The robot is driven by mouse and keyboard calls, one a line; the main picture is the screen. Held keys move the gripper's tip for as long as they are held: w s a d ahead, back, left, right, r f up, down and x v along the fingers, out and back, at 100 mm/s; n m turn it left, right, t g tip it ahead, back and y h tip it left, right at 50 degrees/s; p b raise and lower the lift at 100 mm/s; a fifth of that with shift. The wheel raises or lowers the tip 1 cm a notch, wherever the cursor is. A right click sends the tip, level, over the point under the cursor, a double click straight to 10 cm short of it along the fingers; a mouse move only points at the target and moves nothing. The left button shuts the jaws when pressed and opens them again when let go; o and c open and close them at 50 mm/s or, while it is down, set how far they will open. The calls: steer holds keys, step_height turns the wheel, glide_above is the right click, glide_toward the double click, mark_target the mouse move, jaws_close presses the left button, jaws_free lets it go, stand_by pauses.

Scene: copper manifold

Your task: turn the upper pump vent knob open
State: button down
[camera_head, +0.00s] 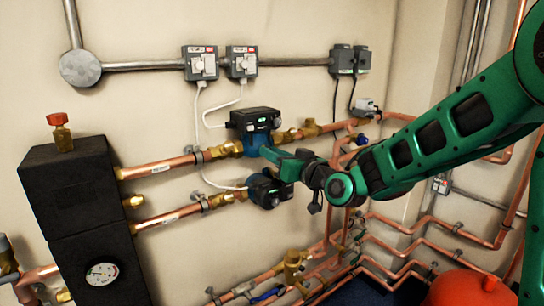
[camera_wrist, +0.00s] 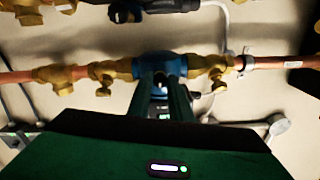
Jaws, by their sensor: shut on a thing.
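The upper pump has a black head (camera_head: 255,119) and a blue body (camera_head: 257,141), set in a copper and brass pipe line. In the wrist view, which looks upside down, its blue body (camera_wrist: 170,66) lies straight ahead of my fingers. My gripper (camera_head: 268,152) reaches in from the right to the pump's lower front. In the wrist view my gripper's two dark fingers (camera_wrist: 161,86) are close together against the pump. My gripper is shut on the vent knob, which the fingers hide. I cannot tell how far the knob is turned.
The lower pump (camera_head: 268,189) is just below my gripper; it also shows in the wrist view (camera_wrist: 125,12). Brass valves (camera_head: 229,149) flank the upper pump. A black insulated block (camera_head: 72,200) stands left. Switch boxes (camera_head: 200,63) and hanging cables are above. Copper pipes run lower right.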

steer(key=shift+d+m, duration=0.1)
steer(key=shift+m, duration=0.2)
steer(key=shift+w+d+f+m, duration=0.1)
steer(key=shift+m, duration=4.25)
steer(key=shift+d+f+m, duration=0.1)
steer(key=shift+m, duration=4.25)
steer(key=c, duration=1.6)
jaws_free()
steer(key=shift+a, duration=0.1)
steer(key=shift+r, duration=0.1)
